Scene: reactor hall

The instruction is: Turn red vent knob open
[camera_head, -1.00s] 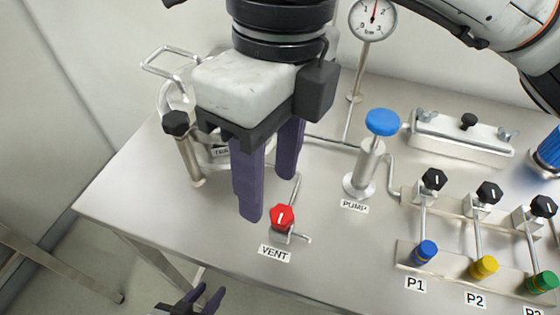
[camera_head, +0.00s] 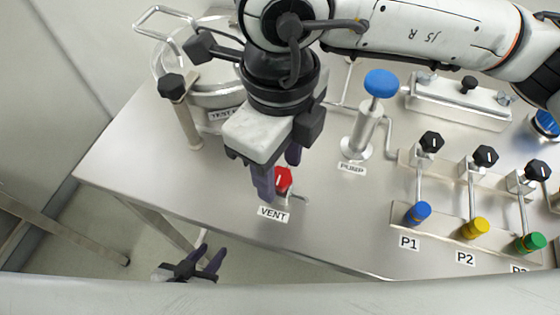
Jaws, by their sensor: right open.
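The red vent knob (camera_head: 284,178), with a white mark on its top, stands on the bench behind the VENT label (camera_head: 273,214). My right gripper (camera_head: 279,181) comes down from above with its dark purple fingers apart. One finger is at the knob's left side and hides part of it; the other is behind it, toward the upper right. I cannot tell whether either finger touches the knob. My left gripper (camera_head: 212,250) hangs low, beyond the bench's front edge, with its fingers apart and nothing between them.
A blue-topped pump (camera_head: 381,84) stands right of the knob. Farther right are black valve knobs (camera_head: 431,143) above blue, yellow and green ports. A metal vessel (camera_head: 205,75) with a clamp post (camera_head: 187,125) stands at back left. The front left bench top is clear.

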